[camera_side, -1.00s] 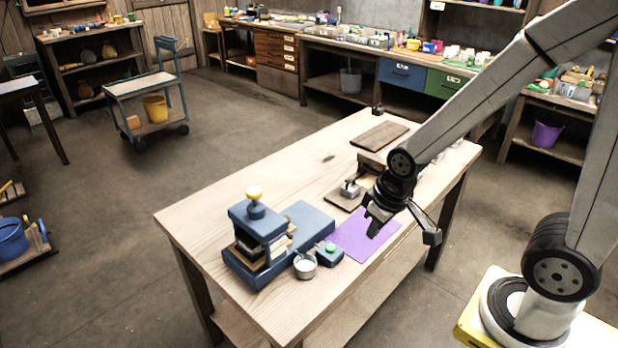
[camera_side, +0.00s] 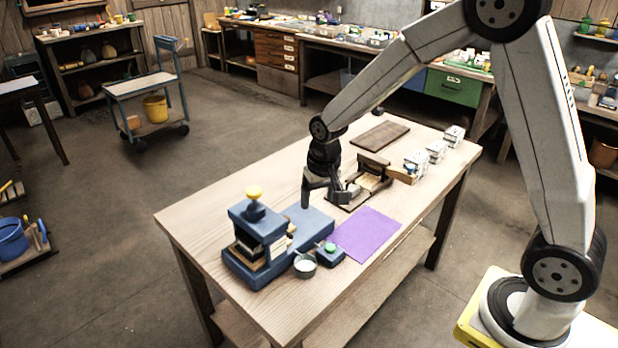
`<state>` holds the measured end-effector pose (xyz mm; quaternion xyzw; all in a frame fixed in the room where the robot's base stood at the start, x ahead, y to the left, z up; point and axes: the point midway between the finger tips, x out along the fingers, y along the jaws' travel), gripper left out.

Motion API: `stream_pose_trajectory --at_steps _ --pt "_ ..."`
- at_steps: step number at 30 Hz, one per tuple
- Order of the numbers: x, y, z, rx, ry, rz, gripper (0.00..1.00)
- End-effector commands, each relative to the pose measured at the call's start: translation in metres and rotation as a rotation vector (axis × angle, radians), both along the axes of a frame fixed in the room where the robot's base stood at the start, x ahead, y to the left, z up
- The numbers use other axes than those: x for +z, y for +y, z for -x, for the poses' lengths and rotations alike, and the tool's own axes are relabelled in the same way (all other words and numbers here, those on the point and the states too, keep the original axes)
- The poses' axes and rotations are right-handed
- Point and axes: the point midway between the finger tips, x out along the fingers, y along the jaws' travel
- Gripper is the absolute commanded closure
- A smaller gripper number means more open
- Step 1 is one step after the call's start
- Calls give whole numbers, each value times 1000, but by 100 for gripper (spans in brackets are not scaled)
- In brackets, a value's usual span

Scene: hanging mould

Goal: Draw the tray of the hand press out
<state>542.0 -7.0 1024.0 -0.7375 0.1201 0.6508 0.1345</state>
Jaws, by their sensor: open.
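The hand press (camera_side: 258,225) stands at the near left end of the wooden table. It is blue, with a yellow knob (camera_side: 254,191) on top and a long blue base reaching back right. A pale tray (camera_side: 252,264) shows low between its plates; much of it is hidden by the frame. My gripper (camera_side: 319,200) is open and empty, pointing down above the back right end of the press's base, apart from the tray. Whether a fingertip touches anything there I cannot tell.
A small cup (camera_side: 305,265) and a blue box with a green button (camera_side: 330,249) stand beside the press. A purple sheet (camera_side: 367,234) lies to their right. A wooden fixture (camera_side: 372,178), several small light blocks (camera_side: 437,151) and a brown board (camera_side: 380,134) are farther back.

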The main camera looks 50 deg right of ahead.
Motion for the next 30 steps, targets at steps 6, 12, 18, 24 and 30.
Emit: stream_pose_trajectory --at_steps 6,12,18,24,30 --pt "-17 -4 -49 -133 41 -14 22" --pt "-36 -8 -87 -256 77 -23 22" --pt "-53 -11 -114 -360 107 -27 22" --pt "-63 -13 -127 -415 120 -28 22" --pt "-64 -13 -129 -425 123 -28 22"
